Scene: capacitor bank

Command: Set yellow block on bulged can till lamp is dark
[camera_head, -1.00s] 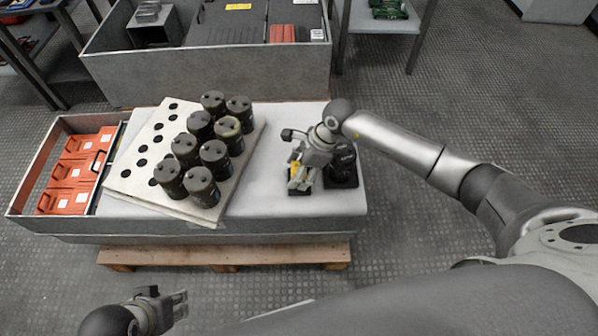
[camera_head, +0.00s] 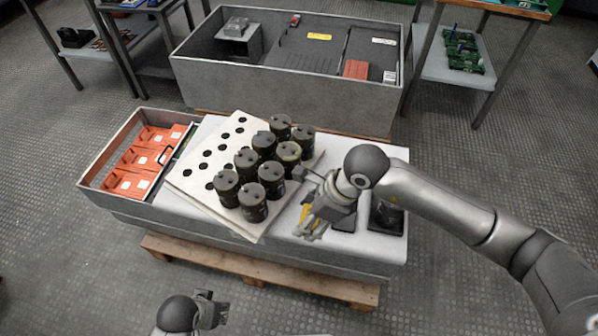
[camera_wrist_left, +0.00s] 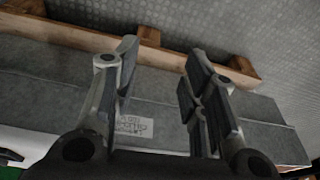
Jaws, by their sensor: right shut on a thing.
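Several dark cans stand on a pale, tilted board with holes (camera_head: 197,167). One can (camera_head: 288,153) has a lighter, olive-tinted top and looks like the bulged one. My right gripper (camera_head: 308,228) is shut on the yellow block (camera_head: 306,212), right of and in front of the cans, apart from them. The gripper partly hides the block. My left gripper (camera_head: 214,310) is at the bottom of the head view, away from the cans. In the left wrist view its fingers (camera_wrist_left: 160,75) are apart with nothing between them. I cannot make out a lamp.
A small black pad (camera_head: 345,219) lies right of my right gripper. A black holder (camera_head: 388,217) with a dark object is further right, partly behind my arm. A bin of orange boxes (camera_head: 133,168) is at left. A large grey crate (camera_head: 290,85) stands behind.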

